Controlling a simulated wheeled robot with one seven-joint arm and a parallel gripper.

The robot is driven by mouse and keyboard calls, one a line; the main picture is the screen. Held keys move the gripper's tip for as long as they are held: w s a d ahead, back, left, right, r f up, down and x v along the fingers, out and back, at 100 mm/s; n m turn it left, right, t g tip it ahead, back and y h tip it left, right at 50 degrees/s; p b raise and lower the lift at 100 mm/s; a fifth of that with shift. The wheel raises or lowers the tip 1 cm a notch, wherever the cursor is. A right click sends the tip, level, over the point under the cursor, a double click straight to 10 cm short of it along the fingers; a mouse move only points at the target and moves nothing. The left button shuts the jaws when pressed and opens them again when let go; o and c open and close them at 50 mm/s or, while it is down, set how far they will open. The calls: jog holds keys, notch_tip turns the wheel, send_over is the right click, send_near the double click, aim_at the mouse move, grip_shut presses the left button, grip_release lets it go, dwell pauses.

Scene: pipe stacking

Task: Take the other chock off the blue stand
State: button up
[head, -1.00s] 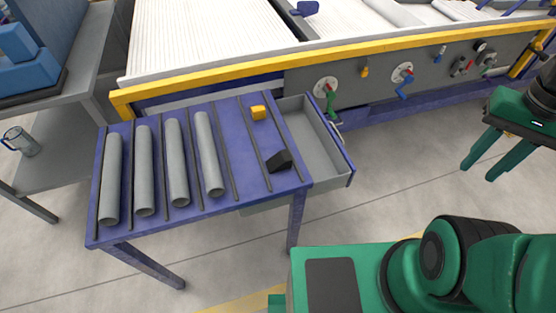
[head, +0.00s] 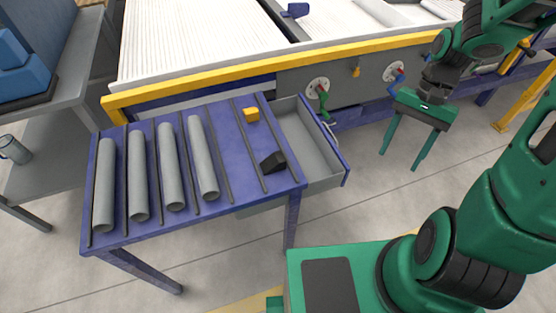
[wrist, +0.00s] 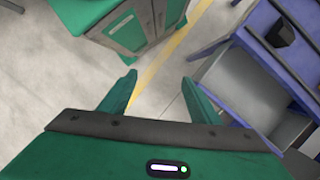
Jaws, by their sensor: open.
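The blue stand (head: 229,206) is on the left in the head view. A black chock (head: 272,162) lies near its front right corner, between two dark rails. A yellow block (head: 251,114) sits farther back on the same strip. In the wrist view the black chock (wrist: 280,33) shows at the upper right on the stand. My gripper (head: 400,162) is open and empty, fingers pointing down, in the air to the right of the stand and its drawer. Its two fingers also show apart in the wrist view (wrist: 158,85).
Several grey pipes (head: 171,168) lie in lanes on the stand's left part. An open, empty drawer (head: 306,145) stands at its right side. A conveyor with a yellow rail (head: 215,77), valves and handles runs behind. The floor right of the drawer is clear.

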jog(key=w+a+f+m+y, duration=0.1)
jog(key=w+a+f+y, duration=0.15)
jog(key=a+f, duration=0.35)
jog(key=m+y, duration=0.5)
jog(key=y, duration=0.3)
send_near(277, 158)
jog(key=shift+g, duration=0.3)
jog(key=x, duration=0.7)
jog(key=w+f+x, duration=0.1)
jog(key=x, duration=0.2)
jog(key=shift+f, duration=0.15)
jog(key=c, duration=1.2)
